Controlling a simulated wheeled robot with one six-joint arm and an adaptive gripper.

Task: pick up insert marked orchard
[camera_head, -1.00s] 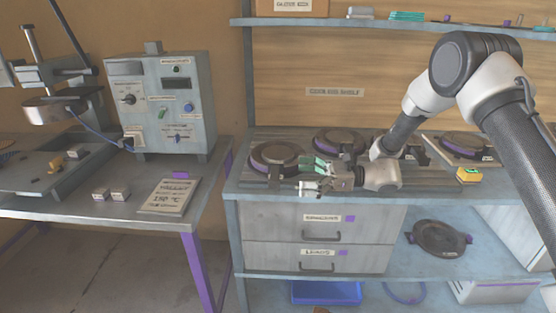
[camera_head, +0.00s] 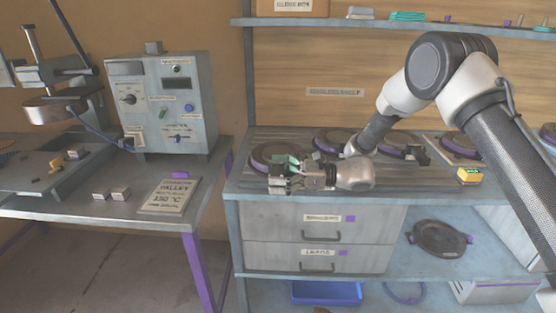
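Several round dark inserts lie in a row on the bench top. The leftmost insert (camera_head: 272,153) has my gripper (camera_head: 277,176) at its front edge. My gripper is low over the bench, pointing left, with its green-padded fingers apart. The fingers hide the front of this insert, and I cannot tell if they touch it. No marking reading orchard is legible.
A yellow-and-green block (camera_head: 468,175) sits at the bench's front right. Drawers (camera_head: 320,235) are below, with another dark round plate (camera_head: 439,238) on the lower shelf.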

